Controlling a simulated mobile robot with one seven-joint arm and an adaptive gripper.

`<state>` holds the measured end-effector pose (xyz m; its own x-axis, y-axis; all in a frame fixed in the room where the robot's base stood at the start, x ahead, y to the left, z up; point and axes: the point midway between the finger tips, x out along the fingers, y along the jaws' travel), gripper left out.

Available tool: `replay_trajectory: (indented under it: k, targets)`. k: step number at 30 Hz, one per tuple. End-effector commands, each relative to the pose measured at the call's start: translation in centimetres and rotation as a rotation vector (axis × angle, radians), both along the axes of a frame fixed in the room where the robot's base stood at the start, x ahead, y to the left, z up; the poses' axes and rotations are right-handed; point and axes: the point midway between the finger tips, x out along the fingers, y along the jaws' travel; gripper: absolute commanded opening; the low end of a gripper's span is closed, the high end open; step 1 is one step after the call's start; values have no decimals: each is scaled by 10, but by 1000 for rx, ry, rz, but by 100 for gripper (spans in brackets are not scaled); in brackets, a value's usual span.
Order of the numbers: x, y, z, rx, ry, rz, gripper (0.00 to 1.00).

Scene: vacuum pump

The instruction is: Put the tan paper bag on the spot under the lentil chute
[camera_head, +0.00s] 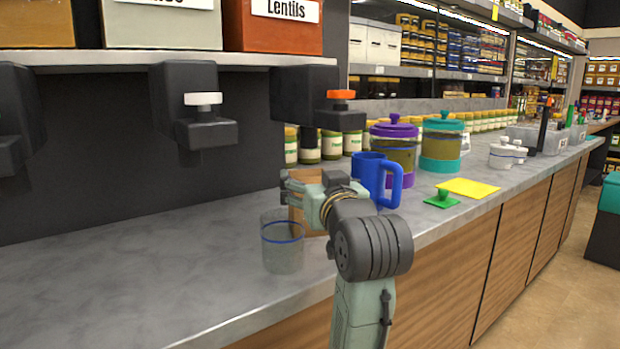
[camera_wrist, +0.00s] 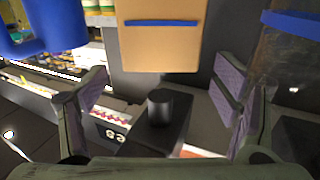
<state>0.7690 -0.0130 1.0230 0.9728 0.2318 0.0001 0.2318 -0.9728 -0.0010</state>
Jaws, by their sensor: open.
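The tan paper bag (camera_head: 306,222) stands on the counter in the head view, partly hidden by my gripper and wrist. In the wrist view the bag (camera_wrist: 160,42) shows at the top, with a blue line across it. My gripper (camera_wrist: 160,90) is open and empty, its fingers wide apart and the bag beyond them; I see no contact. In the head view my gripper (camera_head: 318,196) is in front of the bag. The lentil chute (camera_head: 318,105), black with an orange knob, hangs under the orange Lentils bin (camera_head: 275,38), roughly above the bag. The spot under it is not visible.
A clear cup (camera_head: 282,245) stands close left of the bag, and a blue mug (camera_head: 375,178) close right. The counter at left (camera_head: 120,270) is clear.

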Motion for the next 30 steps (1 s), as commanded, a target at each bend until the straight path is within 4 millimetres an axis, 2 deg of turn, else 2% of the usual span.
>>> replay_trajectory:
  k: [1,4,10,15,30]
  targets:
    - [-12,-3,0,-2,-5,-1,82]
    - [-32,-8,1,0,-5,-2,82]
    - [-58,-14,0,-1,-2,1,82]
    - [-65,-15,0,0,0,0,82]
    - [-64,-15,0,0,0,1,82]
